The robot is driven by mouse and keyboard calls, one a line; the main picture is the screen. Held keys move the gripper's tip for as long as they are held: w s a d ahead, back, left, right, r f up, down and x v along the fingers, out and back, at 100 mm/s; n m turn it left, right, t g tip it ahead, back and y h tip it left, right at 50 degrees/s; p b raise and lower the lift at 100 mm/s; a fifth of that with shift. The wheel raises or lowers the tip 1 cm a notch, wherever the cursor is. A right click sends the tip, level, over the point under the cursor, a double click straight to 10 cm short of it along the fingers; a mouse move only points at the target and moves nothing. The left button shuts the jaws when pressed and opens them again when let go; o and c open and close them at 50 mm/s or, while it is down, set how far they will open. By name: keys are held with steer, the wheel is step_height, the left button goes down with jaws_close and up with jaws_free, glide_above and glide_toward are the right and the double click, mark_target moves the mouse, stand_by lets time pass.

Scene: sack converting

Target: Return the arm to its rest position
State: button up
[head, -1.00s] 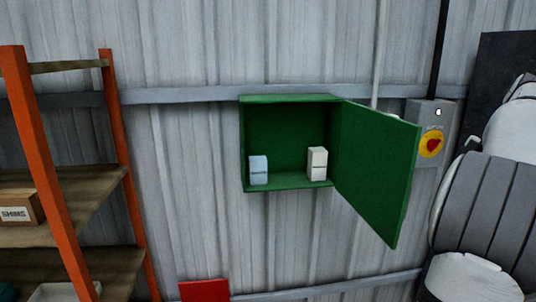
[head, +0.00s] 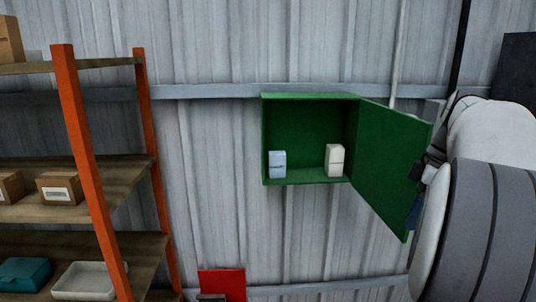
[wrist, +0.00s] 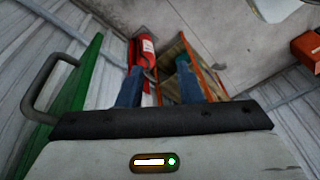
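My arm is at the right of the head view. My gripper (head: 414,210) shows there only in part, beside the outer edge of an open green cabinet door (head: 385,165). In the wrist view my gripper (wrist: 159,72) has its two blue fingers apart with nothing held between them. A green panel (wrist: 82,85), which looks like the door, is left of the fingers. A grey loop handle (wrist: 36,92) stands close by the gripper body; whether they touch I cannot tell. The green wall cabinet (head: 310,97) holds a pale blue box (head: 277,165) and a white box (head: 335,160).
An orange-framed shelf (head: 80,165) with boxes and trays stands at the left. A red object (head: 222,284) is low on the corrugated wall. A red fire extinguisher (wrist: 142,50) shows beyond the fingers. Open floor (wrist: 240,35) lies farther off.

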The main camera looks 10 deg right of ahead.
steer(key=s+a+f+m+h, duration=0.1)
steer(key=s+a+f+m, duration=0.1)
steer(key=a+f, duration=0.3)
steer(key=s+a+f+m+t, duration=0.1)
steer(key=a+f, duration=0.4)
steer(key=a, duration=0.7)
steer(key=s+a+f+m+t+h, duration=0.1)
steer(key=s+a+f+m, duration=0.2)
steer(key=a+f+m, duration=0.2)
steer(key=a+f, duration=0.1)
steer(key=a, duration=0.2)
steer(key=shift+s+a+m+h, duration=0.2)
steer(key=shift+a+m+h, duration=0.1)
steer(key=shift+a, duration=0.1)
